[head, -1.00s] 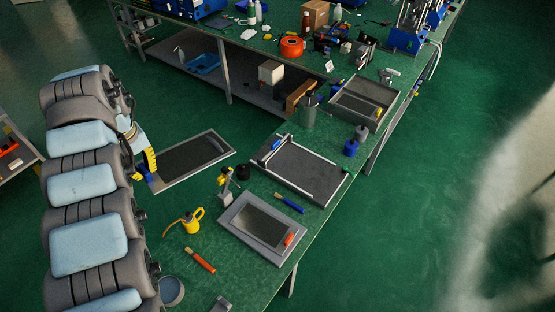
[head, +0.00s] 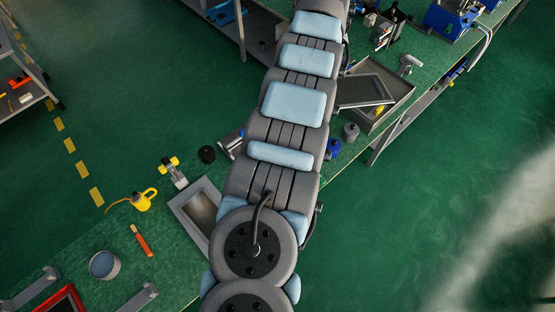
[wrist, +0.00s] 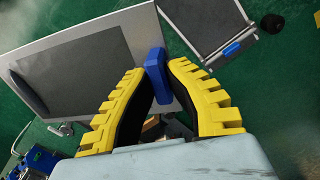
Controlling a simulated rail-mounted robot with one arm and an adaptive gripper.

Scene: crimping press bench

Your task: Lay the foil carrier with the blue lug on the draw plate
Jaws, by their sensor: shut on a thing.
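In the wrist view the yellow-and-black fingers of my gripper (wrist: 157,66) are shut on the blue lug (wrist: 156,80). The lug is on the edge of the foil carrier (wrist: 118,28), a pale frame around a dark grey sheet. In the head view the carrier (head: 365,90) shows in part right of my arm, overlapping the tray in the picture. My arm hides the gripper and lug there. A dark plate with pale rails and a blue piece, apparently the draw plate (wrist: 203,20), lies right of the carrier in the wrist view. In the head view only its left corner (head: 231,143) shows.
A grey tray (head: 402,97) with a yellow piece stands on the bench beyond my arm, beside blue and grey pots. A grey frame (head: 184,207), a small yellow-topped stand (head: 174,172), a yellow oil can (head: 143,200) and an orange-handled tool (head: 141,240) lie left of my arm.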

